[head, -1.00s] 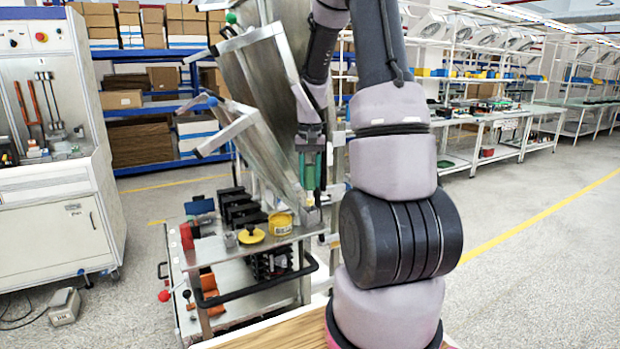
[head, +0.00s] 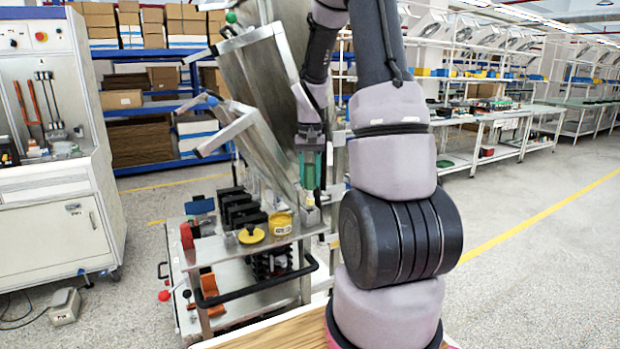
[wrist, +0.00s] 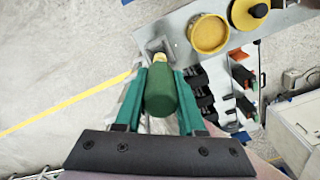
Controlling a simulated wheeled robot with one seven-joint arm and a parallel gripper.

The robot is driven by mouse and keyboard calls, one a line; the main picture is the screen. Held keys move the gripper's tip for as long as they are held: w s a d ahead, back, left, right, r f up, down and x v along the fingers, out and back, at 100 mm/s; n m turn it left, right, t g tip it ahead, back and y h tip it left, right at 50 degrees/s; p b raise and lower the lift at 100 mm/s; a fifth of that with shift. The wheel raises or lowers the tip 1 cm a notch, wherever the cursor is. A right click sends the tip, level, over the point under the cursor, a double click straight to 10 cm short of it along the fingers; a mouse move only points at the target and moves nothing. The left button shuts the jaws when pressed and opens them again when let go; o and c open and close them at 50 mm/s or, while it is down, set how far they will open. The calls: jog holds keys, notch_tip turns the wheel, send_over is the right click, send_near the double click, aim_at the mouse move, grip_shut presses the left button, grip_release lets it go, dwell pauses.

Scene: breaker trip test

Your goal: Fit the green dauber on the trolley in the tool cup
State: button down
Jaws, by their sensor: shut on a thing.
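The green dauber (wrist: 160,92) is between the two green fingers of my gripper (wrist: 160,76), which is shut on it. Its pale yellow tip (wrist: 158,58) points away from my wrist, toward the grey square tool cup (wrist: 154,46) at the trolley's corner. In the head view my gripper (head: 310,178) hangs pointing down over the trolley's right corner, with the tool cup (head: 311,215) just below. The tip overlaps the cup's near edge in the wrist view. I cannot tell whether the tip is inside the cup or only above it.
The trolley top (head: 272,243) also holds a yellow tin (head: 280,223), a yellow round-lidded item (head: 251,235) and several black blocks (head: 235,203). Tilted metal panels (head: 262,75) stand close left of my gripper. Open floor (head: 530,260) lies to the right.

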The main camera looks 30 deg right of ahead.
aim_at(310, 198)
jog(key=shift+f, duration=3)
jog(key=shift+c, duration=2.1)
grip_release()
notch_tip(310, 198, up, 11)
jog(key=shift+f, duration=0.15)
jog(key=shift+s+a+r, duration=0.1)
jog(key=shift+r, duration=0.1)
jog(key=s+a+r+t+y, duration=0.1)
jog(key=s+a+r+t, duration=0.2)
jog(key=s+a+r, duration=0.3)
jog(key=s+a+r+n+t+y, duration=0.1)
jog(key=s+a+r+t, duration=0.3)
jog(key=s+a+r, duration=0.3)
jog(key=s+r, duration=0.4)
jog(key=s, duration=0.2)
jog(key=shift+s+r, duration=0.25)
